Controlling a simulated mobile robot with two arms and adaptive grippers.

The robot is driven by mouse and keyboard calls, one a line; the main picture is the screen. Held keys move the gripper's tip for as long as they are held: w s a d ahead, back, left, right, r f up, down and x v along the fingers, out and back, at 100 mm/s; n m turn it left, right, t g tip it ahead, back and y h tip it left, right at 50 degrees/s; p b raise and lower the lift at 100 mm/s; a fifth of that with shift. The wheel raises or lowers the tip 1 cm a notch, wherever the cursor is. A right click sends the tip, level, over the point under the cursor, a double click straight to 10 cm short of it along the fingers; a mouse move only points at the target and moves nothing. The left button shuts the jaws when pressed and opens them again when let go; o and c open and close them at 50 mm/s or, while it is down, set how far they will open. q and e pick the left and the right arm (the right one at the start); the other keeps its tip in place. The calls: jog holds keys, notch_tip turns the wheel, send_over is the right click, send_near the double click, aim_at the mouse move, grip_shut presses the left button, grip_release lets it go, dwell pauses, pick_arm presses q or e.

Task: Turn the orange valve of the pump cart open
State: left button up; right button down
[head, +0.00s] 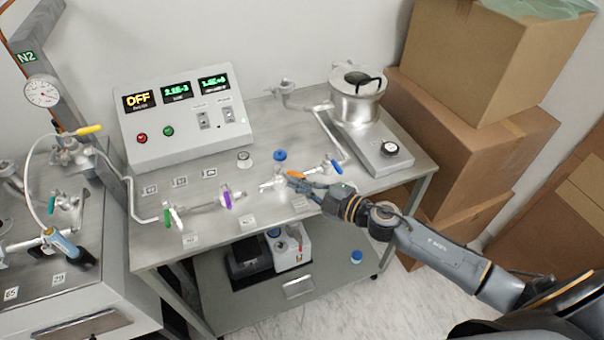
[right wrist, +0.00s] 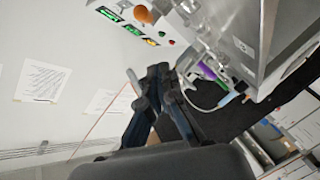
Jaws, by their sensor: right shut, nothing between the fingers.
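The pump cart (head: 300,211) stands in the middle of the head view, with a line of pipes and valves along its top. The orange valve handle (head: 296,174) shows as a small strip, right at the tips of my right gripper (head: 292,183), which partly hides the valve. My right gripper is shut and empty, and reaches in from the right. I cannot tell whether it touches the handle. In the right wrist view its fingers (right wrist: 155,78) are close together; an orange rounded part (right wrist: 143,15) lies beyond them near the displays. My left gripper is not in view.
Neighbouring valves have a blue knob (head: 280,155), a blue handle (head: 337,166), a purple handle (head: 227,199) and a green handle (head: 167,217). A control box (head: 185,120) reading OFF stands behind. A metal pot (head: 357,105) is at the back right; cardboard boxes (head: 465,140) stand beyond.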

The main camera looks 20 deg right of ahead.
aim_at(290, 173)
jog(key=w+f, duration=0.1)
jog(key=w+d+f+b, duration=0.1)
jog(key=shift+w, duration=0.4)
jog(key=shift+w+d+f, duration=0.2)
jog(key=shift+w+d, duration=0.05)
jog(key=shift+d, duration=0.05)
jog(key=shift+d, duration=0.15)
jog(key=shift+d+f+b, duration=0.1)
jog(key=shift+d+b, duration=0.05)
jog(key=shift+b, duration=0.2)
jog(key=shift+w+n+g+y, duration=0.15)
jog(key=shift+n+g+y, duration=0.15)
jog(key=shift+n+y, duration=0.15)
